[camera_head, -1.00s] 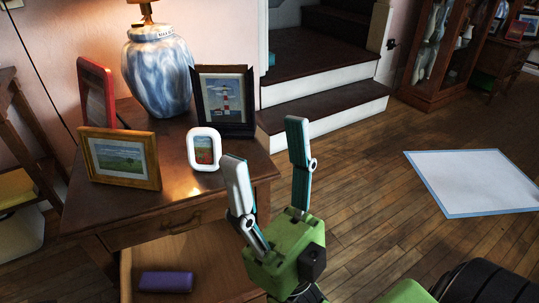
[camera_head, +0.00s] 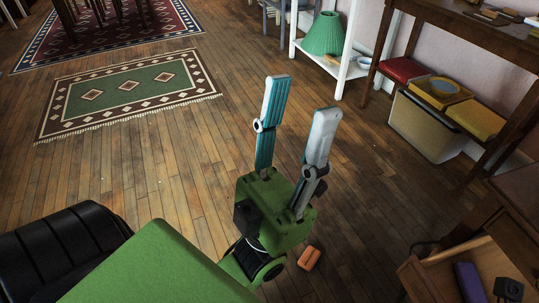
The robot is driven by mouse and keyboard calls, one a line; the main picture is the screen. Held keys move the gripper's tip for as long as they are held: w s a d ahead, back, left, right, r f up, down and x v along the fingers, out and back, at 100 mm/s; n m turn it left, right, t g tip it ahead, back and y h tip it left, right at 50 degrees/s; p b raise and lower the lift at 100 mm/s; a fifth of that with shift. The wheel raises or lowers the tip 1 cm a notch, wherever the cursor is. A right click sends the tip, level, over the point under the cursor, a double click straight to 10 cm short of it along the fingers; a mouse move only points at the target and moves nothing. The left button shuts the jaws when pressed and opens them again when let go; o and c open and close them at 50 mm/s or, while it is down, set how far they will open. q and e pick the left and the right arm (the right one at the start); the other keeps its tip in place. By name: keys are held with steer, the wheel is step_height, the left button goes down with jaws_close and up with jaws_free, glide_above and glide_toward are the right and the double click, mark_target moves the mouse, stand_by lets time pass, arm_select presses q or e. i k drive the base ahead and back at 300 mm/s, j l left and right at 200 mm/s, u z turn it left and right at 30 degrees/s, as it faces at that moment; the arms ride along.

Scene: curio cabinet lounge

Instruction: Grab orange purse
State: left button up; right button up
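A small orange purse (camera_head: 309,258) lies on the wooden floor at the lower middle of the head view. It is just right of and below the green body of my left gripper (camera_head: 303,96) in the picture. My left gripper is open and empty, its two fingers spread apart and pointing up the picture. It is not touching the purse as far as I can see; its height above the floor is hard to judge. My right gripper is not in view.
An open drawer (camera_head: 440,270) with a purple case (camera_head: 470,283) is at the lower right; dark objects there are unclear. A shelf table (camera_head: 420,25) holds boxes. A white stand (camera_head: 348,62) carries a green lampshade (camera_head: 325,35). A green rug (camera_head: 130,92) lies left; floor between is clear.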

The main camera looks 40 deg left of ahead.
mark_target(308, 259)
steer(key=k+u, duration=0.15)
steer(key=u, duration=0.35)
steer(key=z, duration=0.3)
steer(key=i+j+z, duration=0.1)
steer(key=j+z, duration=0.5)
steer(key=z, duration=0.2)
steer(key=j+z, duration=0.75)
steer(key=k+j+z, duration=0.1)
steer(key=j, duration=0.4)
steer(key=k+j, duration=0.1)
steer(key=j, duration=0.4)
steer(key=k+j+z, duration=0.15)
steer(key=j, duration=0.35)
steer(key=i+j, duration=0.05)
